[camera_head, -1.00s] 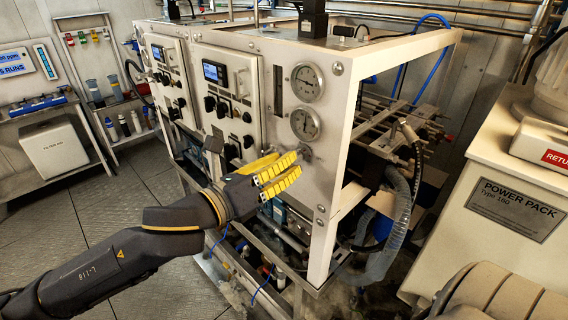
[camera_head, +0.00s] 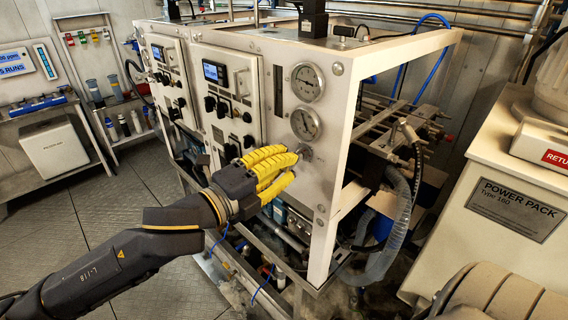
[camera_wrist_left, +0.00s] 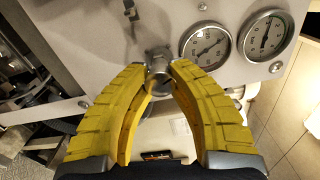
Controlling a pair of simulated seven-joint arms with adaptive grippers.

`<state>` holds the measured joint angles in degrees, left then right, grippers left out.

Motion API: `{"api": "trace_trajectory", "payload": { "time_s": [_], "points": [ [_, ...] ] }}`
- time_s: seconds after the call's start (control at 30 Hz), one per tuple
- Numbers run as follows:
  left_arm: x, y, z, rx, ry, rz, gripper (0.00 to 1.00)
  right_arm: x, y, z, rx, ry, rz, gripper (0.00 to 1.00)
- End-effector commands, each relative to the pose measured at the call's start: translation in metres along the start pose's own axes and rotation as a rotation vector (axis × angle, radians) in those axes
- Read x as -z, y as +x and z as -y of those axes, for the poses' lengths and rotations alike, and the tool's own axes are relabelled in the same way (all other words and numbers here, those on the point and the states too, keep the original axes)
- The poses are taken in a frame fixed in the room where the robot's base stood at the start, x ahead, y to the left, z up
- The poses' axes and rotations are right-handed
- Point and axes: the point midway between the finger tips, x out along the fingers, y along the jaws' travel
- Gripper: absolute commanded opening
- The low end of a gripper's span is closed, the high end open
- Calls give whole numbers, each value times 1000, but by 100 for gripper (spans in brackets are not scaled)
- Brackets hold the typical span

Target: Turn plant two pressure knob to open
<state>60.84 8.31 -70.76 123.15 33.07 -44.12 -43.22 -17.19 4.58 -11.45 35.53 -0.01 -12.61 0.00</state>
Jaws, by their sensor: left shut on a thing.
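The pressure knob (camera_head: 305,151) is a small metal knob on the pale front panel (camera_head: 322,125), just below the lower round gauge. In the left wrist view the knob (camera_wrist_left: 158,62) sits between the tips of my yellow fingers. My left gripper (camera_head: 294,156) is shut on it, and the fingertips hide part of the knob in the head view. The lower gauge (camera_head: 305,123) and upper gauge (camera_head: 307,82) are right above; they also show in the left wrist view as the nearer gauge (camera_wrist_left: 207,46) and farther gauge (camera_wrist_left: 268,35). My right gripper is not in view.
A control box with a small blue screen (camera_head: 215,72) and black knobs is left of the gauges. The open frame's corner post (camera_head: 345,140) stands right of the knob. Pipes and a grey hose (camera_head: 398,205) are behind it. A power pack cabinet (camera_head: 515,212) stands at right.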

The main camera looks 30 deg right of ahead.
Motion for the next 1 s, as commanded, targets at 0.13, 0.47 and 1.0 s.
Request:
{"api": "trace_trajectory", "payload": {
  "time_s": [0.13, 0.47, 1.0],
  "points": [
    [2, 0, -2, -3, -144, -4, 0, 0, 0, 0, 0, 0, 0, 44],
    [2, 0, -1, -3, -457, -3, 0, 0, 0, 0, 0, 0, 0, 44],
    [2, 0, 0, -3, -970, -4, 0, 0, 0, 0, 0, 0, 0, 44]
  ]
}}
